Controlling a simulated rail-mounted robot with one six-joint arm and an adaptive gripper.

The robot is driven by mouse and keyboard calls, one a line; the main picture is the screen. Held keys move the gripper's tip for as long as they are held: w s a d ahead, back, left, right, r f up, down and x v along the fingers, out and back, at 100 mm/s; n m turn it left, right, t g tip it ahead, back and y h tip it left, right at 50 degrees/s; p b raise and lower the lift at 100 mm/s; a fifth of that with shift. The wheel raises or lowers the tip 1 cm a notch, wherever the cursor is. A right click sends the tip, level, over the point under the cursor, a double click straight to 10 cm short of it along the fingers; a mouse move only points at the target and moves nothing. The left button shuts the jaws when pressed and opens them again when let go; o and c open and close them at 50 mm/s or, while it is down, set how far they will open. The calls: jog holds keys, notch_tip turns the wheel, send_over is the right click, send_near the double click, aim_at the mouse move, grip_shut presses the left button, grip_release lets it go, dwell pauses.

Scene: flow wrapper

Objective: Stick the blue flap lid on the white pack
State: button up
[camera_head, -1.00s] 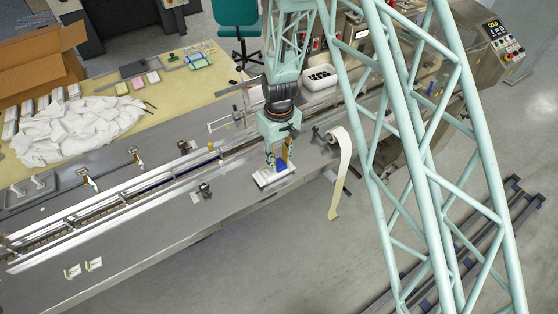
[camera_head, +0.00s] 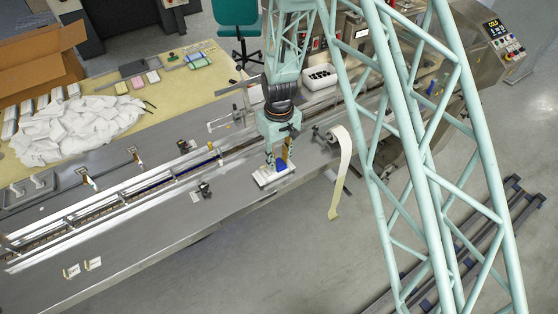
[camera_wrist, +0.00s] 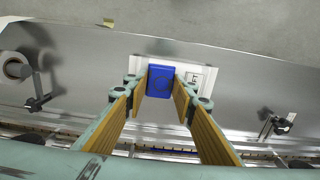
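The blue flap lid (camera_wrist: 161,80) is between my gripper's two yellowish fingers in the wrist view and fills the gap between them. My gripper (camera_wrist: 161,86) appears shut on its sides. The lid also shows in the head view (camera_head: 281,167), low over the white pack (camera_head: 268,179). In the wrist view the white pack (camera_wrist: 206,73) lies under and around the lid, with a small printed square at its right. Whether the lid touches the pack is hard to tell. My gripper in the head view (camera_head: 278,160) points down at the pack.
The pack is on the steel table (camera_head: 150,225) near its front edge. A roll with a hanging strip (camera_head: 343,160) stands close on the right. A railed conveyor (camera_head: 150,187) runs behind, and a small fixture (camera_head: 204,189) stands to the left. The front left table is mostly clear.

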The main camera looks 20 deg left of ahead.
dwell(0.4)
jog(key=o, duration=0.7)
jog(key=shift+c, duration=0.2)
jog(key=shift+r, duration=0.1)
notch_tip(320, 180, up, 12)
dwell(0.6)
dwell(0.6)
